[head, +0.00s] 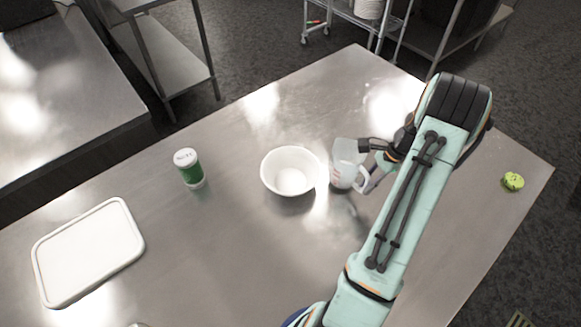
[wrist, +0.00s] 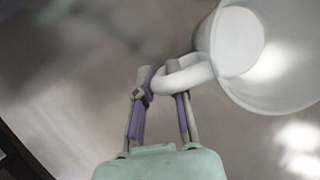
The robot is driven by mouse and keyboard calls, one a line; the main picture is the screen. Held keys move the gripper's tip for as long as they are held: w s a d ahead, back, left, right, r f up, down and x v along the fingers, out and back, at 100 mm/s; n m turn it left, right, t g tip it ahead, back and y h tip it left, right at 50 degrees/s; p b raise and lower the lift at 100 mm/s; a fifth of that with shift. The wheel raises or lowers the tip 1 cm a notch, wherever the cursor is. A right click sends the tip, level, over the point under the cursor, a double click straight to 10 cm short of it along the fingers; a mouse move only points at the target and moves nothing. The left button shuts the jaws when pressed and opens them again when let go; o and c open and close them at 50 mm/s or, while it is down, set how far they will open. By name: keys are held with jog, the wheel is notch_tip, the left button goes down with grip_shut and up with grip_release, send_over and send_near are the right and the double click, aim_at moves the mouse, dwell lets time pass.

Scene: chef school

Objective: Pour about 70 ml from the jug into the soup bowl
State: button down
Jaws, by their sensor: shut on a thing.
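The jug (head: 345,163) is pale and translucent, and stands just right of the soup bowl in the head view. It looks roughly upright; I cannot tell whether it is off the table. The white soup bowl (head: 290,187) sits on the steel table and looks empty. My gripper (head: 370,181) is at the jug's right side, partly hidden by my arm. In the wrist view my gripper (wrist: 164,84) is shut on the handle of the jug (wrist: 282,85), with a purple finger on either side. A pale round area shows within the jug; I cannot tell whether it is liquid.
A green shaker with a white lid (head: 189,168) stands left of the bowl. A white rectangular tray or lid (head: 88,252) lies at the left. A small lime-green object (head: 513,181) lies near the right edge. The steel table (head: 235,255) is clear in front of the bowl.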

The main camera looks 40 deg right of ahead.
jog(key=shift+a+r, duration=0.1)
jog(key=shift+w+a+r+g+h, duration=0.4)
jog(key=shift+r+g+h, duration=0.2)
jog(key=shift+h, duration=0.1)
jog(key=w+a+r+m+g+h, duration=0.1)
jog(key=w+a+r+g+h, duration=0.3)
jog(key=h, duration=0.4)
jog(key=shift+a+r+g+h, duration=0.3)
jog(key=shift+a+r+g, duration=0.25)
jog(key=shift+r+g, duration=0.6)
jog(key=shift+w+a+f+g+h, duration=0.3)
jog(key=shift+a+f+g+h, duration=0.1)
jog(key=shift+g+h, duration=0.2)
jog(key=shift+w+a+r+m+g+h+p, duration=0.2)
jog(key=shift+w+a+r+m+g+h, duration=0.1)
jog(key=shift+w+a+h, duration=0.15)
jog(key=shift+w+a+r+m+g+h+p, duration=0.15)
jog(key=shift+w+a+m+g+h, duration=0.15)
jog(key=shift+a, duration=0.25)
dwell(1.5)
